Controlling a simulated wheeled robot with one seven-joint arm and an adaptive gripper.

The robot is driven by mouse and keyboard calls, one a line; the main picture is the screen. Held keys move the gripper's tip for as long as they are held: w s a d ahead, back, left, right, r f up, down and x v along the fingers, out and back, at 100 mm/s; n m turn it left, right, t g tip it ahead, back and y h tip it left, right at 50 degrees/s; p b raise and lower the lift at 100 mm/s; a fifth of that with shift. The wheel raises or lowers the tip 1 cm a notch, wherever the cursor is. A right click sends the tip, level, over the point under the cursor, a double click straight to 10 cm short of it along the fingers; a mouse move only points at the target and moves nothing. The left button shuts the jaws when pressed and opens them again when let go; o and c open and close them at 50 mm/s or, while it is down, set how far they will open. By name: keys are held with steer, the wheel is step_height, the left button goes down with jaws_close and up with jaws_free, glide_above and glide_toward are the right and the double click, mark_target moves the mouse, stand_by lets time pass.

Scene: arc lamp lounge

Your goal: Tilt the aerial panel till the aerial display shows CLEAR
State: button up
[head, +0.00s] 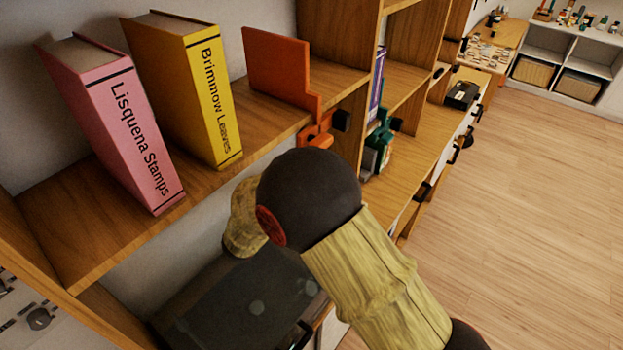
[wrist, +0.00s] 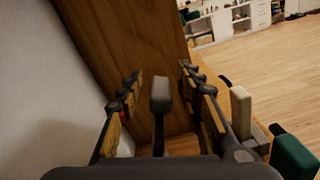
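I cannot identify the aerial panel or an aerial display for certain, and no CLEAR text is readable. In the wrist view, my gripper (wrist: 160,98) is open, its dark, yellow-padded fingers wide apart. A grey upright paddle (wrist: 160,92) shows between them, apart from both; whether it is the panel I cannot tell. Behind it stands a wooden board (wrist: 115,45).
A pink book (head: 120,130) and yellow book (head: 190,90) lean on the upper shelf, beside an orange bracket-like piece (head: 277,65). A green item (head: 380,140) sits farther along; a green block (wrist: 294,153) and beige block (wrist: 240,105) lie right of my fingers. Floor (head: 520,200) is clear.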

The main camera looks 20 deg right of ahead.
steer(key=v, duration=1.2)
steer(key=s+d+r+m+g+y, duration=0.25)
steer(key=s+d+m+g, duration=0.2)
steer(key=s+d, duration=0.25)
steer(key=s+d+r+m+g+y, duration=0.1)
steer(key=s+d+m+g+y, duration=0.25)
steer(key=s+d+m, duration=0.3)
steer(key=s+a+r+m+t+y, duration=0.3)
steer(key=s+a+r+m+y, duration=0.3)
steer(key=s+m+y, duration=0.3)
steer(key=shift+s+m+t, duration=0.3)
steer(key=shift+s+m, duration=0.4)
steer(key=shift+s, duration=0.15)
